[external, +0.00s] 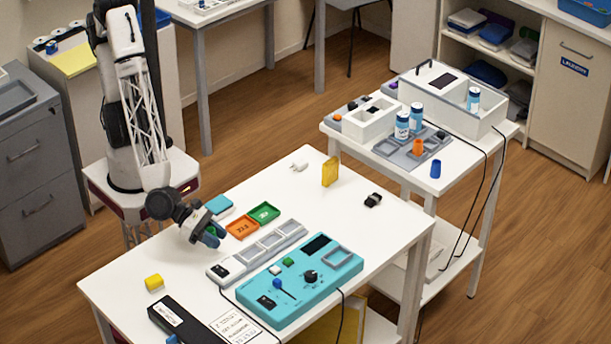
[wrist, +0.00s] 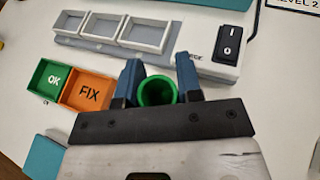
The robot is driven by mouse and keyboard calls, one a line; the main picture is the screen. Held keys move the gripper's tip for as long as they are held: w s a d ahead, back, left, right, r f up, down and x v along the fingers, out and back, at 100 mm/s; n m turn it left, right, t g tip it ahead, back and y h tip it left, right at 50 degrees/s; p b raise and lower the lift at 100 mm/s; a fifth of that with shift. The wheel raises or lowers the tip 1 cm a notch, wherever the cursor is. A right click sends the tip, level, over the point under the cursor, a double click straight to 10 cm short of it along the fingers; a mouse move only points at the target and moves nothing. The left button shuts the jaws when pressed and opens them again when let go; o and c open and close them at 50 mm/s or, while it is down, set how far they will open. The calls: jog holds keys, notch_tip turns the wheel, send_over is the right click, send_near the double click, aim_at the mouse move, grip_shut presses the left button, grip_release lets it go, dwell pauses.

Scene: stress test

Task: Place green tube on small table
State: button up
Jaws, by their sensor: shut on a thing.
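A green tube (wrist: 157,92) sits between the two blue fingers of my gripper (wrist: 158,72) in the wrist view, its open end showing. My gripper is shut on it. In the external view my gripper (external: 211,238) is low over the left part of the large white table, beside the tray strip, and mostly hides the tube. Whether the tube touches the tabletop cannot be told. The small table (external: 410,177) stands at the right, beyond the large table, with several items on it.
Orange FIX (external: 242,228) and green OK (external: 263,212) trays lie near my gripper, by a grey tray strip (external: 258,250) and a turquoise control box (external: 340,278). The small table holds white boxes (external: 375,120), bottles (external: 402,126), an orange tube (external: 418,146) and a blue tube (external: 436,169).

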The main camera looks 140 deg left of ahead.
aim_at(218, 256)
jog(key=shift+w+f, duration=0.1)
jog(key=shift+f, duration=0.05)
jog(key=shift+f, duration=1.65)
jog(key=shift+f, duration=0.15)
jog(key=o, duration=0.9)
jog(key=shift+r, duration=0.2)
jog(key=shift+v, duration=6)
